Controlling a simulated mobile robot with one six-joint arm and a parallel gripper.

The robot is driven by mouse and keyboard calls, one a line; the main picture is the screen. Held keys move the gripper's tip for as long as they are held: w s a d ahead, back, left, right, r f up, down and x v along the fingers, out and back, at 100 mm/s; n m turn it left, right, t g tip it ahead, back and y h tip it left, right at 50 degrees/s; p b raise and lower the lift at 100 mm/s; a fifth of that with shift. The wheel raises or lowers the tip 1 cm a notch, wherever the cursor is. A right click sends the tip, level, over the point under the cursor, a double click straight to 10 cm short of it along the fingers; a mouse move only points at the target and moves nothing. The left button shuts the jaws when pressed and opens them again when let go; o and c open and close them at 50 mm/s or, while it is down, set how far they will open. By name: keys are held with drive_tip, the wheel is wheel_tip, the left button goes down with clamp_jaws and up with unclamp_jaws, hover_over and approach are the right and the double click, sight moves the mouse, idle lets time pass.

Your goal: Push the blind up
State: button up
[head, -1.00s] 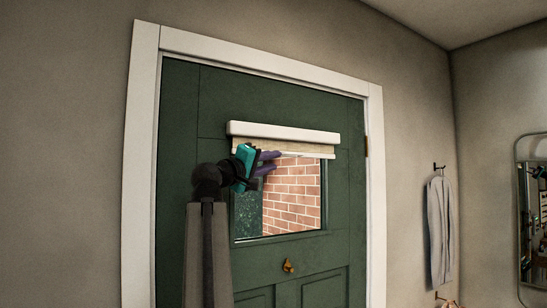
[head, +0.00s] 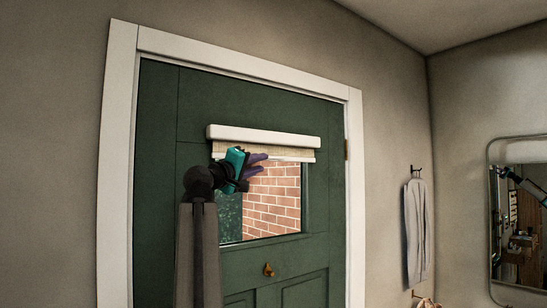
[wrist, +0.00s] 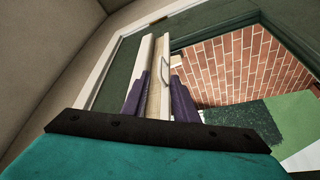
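The blind (head: 292,153) is a short strip of beige fabric below a white headrail (head: 262,136), over the top of the door window. It is mostly rolled up, with a pale bar along its lower edge. My gripper (head: 262,161) is at the blind's lower edge, left of its middle, and its purple fingers point right. In the wrist view the two fingers stand apart, with the beige and white strip of the blind (wrist: 155,88) showing between them. A thin wire loop (wrist: 165,70) shows beside the strip. I cannot tell whether the fingers touch the blind.
The green door (head: 190,100) is closed in a white frame (head: 122,150). A brass knob (head: 268,269) sits below the window, which shows a brick wall (head: 275,200). A grey towel (head: 417,232) hangs at right, near a mirror (head: 520,225).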

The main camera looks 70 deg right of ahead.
sight(276, 158)
drive_tip(key=p+x, duration=0.3)
drive_tip(key=x, duration=0.4)
drive_tip(key=shift+s+d+r, duration=0.1)
drive_tip(key=shift+d+r, duration=0.05)
drive_tip(key=shift+d, duration=0.1)
drive_tip(key=shift+f+p+x, duration=0.2)
drive_tip(key=shift+p+x, duration=0.2)
drive_tip(key=shift+x, duration=0.55)
clamp_jaws()
idle(0.5)
